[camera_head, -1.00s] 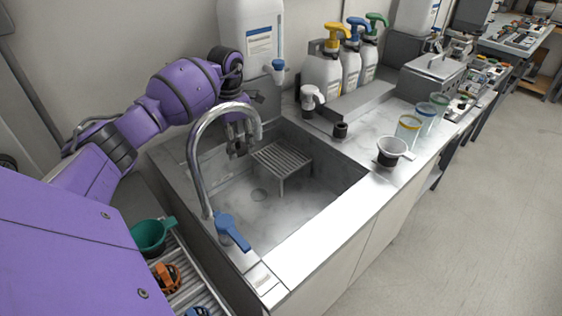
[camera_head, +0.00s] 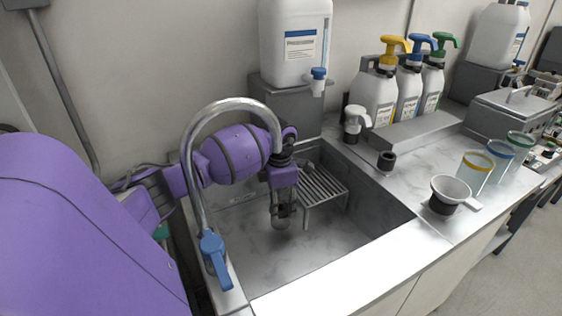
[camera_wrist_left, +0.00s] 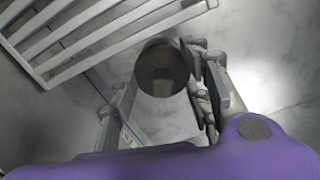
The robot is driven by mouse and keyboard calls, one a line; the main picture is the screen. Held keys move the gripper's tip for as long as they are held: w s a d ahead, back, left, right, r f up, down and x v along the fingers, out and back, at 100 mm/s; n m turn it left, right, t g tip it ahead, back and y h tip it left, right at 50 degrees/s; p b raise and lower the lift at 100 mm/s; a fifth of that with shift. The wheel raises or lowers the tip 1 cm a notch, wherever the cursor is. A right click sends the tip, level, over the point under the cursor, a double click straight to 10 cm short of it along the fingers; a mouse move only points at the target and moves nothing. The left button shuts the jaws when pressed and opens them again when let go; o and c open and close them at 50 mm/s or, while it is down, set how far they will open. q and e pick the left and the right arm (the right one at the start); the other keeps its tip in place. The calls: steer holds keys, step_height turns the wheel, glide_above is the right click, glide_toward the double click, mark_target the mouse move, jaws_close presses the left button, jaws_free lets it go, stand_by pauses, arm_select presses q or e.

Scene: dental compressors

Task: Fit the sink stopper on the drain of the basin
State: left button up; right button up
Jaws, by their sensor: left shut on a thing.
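My left gripper (camera_head: 283,212) is down inside the steel basin (camera_head: 335,243), beside the slatted rack. In the left wrist view its fingers (camera_wrist_left: 163,88) are shut on a dark grey round piece (camera_wrist_left: 163,66), which looks like the sink stopper. In the head view the fingers mostly hide this piece. My right gripper is out of view.
The slatted rack (camera_head: 322,187) stands close right of the gripper. The arched faucet (camera_head: 192,165) with a blue lever (camera_head: 214,258) rises at the left. The basin's front is clear.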

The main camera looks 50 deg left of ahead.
mark_target(280, 222)
arm_select(q)
steer(key=shift+f, duration=0.65)
steer(key=shift+f+b, duration=0.25)
steer(key=shift+b, duration=0.15)
steer(key=shift+f+b, duration=0.65)
steer(key=shift+f, duration=0.35)
steer(key=shift+f+b, duration=0.4)
steer(key=shift+f, duration=0.15)
steer(key=o, duration=1.2)
